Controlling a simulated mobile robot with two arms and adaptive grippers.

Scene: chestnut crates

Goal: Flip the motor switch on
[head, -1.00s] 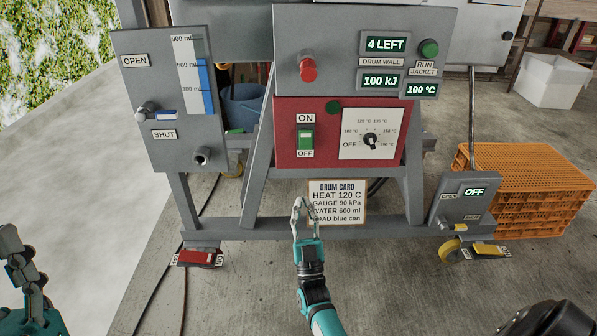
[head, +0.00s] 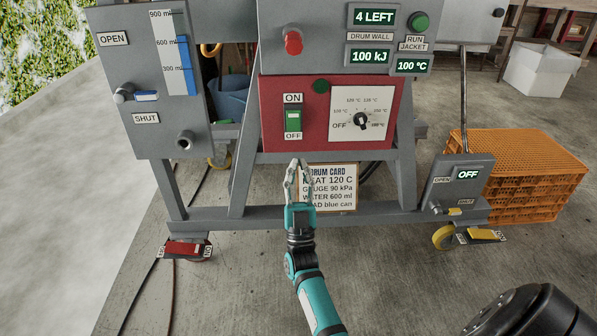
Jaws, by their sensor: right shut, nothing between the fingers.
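The motor switch (head: 293,121) is a green rocker on the red panel (head: 270,95), with an ON label above it and an OFF label below it. I cannot tell surely which way the rocker is tipped. My right gripper (head: 298,164) is shut and empty, its fingertips pointing up. In the picture it is just below the red panel, under the switch and apart from it. It covers the left edge of the drum card (head: 328,187). My left gripper is out of view.
A dial (head: 361,121) sits right of the switch, and a red knob (head: 293,43) and a green button (head: 419,22) above. The frame's lower bar (head: 375,215) runs behind my right arm. An orange crate (head: 510,170) stands at right. The near floor is mostly clear.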

